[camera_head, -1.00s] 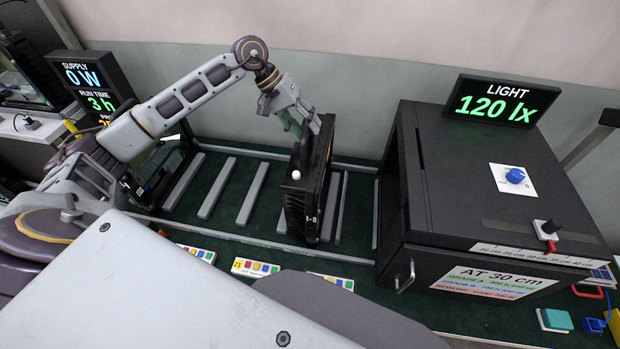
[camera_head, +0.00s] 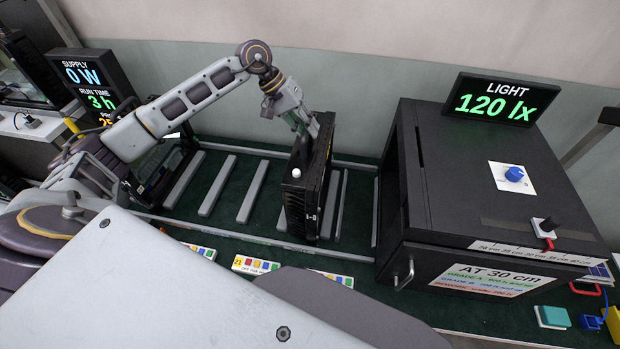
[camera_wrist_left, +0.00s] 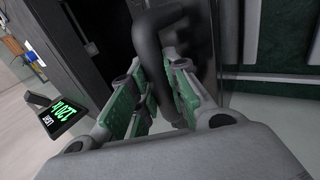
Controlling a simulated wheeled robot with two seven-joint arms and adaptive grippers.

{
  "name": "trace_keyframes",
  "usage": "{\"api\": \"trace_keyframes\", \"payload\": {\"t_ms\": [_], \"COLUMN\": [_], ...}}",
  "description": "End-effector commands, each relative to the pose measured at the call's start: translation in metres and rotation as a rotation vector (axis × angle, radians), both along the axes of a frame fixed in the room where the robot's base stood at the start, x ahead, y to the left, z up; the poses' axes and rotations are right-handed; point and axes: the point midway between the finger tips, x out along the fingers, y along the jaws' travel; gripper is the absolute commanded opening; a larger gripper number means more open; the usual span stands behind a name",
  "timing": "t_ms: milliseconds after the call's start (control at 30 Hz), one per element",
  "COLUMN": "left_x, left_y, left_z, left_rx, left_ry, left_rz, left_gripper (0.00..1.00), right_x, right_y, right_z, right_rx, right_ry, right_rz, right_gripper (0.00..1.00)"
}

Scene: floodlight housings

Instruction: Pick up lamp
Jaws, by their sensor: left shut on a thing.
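The lamp (camera_head: 308,190) is a black floodlight housing standing upright in the slatted rack, between grey bars. My left gripper (camera_head: 312,130) reaches down to its top from the left and is shut on it. In the left wrist view the green-padded fingers (camera_wrist_left: 155,100) close around a dark curved bar (camera_wrist_left: 150,50), which looks like the lamp's handle. The lamp's lower end sits at the rack; whether it touches the floor of the rack is hard to tell. My right gripper does not show.
A large black test box (camera_head: 425,180) with a "120 lx" display (camera_head: 496,101) stands to the right. Several empty grey bars (camera_head: 217,185) lie left of the lamp. Coloured label strips (camera_head: 256,264) lie in front. A supply display (camera_head: 92,82) stands at the left.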

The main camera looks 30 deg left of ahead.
Motion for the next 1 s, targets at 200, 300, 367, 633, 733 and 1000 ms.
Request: {"api": "trace_keyframes", "payload": {"t_ms": [200,300,367,633,733,1000], "left_x": [0.0,0.0,0.0,0.002,0.002,0.002], "left_y": [0.0,0.0,0.0,0.0,0.0,0.0], "left_z": [0.0,0.0,0.0,0.005,0.006,0.013], "left_rx": [0.001,0.001,0.001,-0.005,-0.005,-0.004], "left_ry": [0.0,0.0,0.0,-0.01,-0.01,-0.012], "left_rz": [0.0,0.0,0.0,0.001,0.001,0.001], "left_gripper": [0.0,0.0,0.0,0.0,0.0,0.0], "right_x": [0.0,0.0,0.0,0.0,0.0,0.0], "right_y": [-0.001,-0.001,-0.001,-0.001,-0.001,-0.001], "right_z": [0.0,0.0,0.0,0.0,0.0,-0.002], "right_rx": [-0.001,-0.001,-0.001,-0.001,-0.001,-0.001], "right_ry": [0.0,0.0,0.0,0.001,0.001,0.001], "right_rz": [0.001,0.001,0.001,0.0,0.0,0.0], "right_gripper": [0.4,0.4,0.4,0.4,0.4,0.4]}}
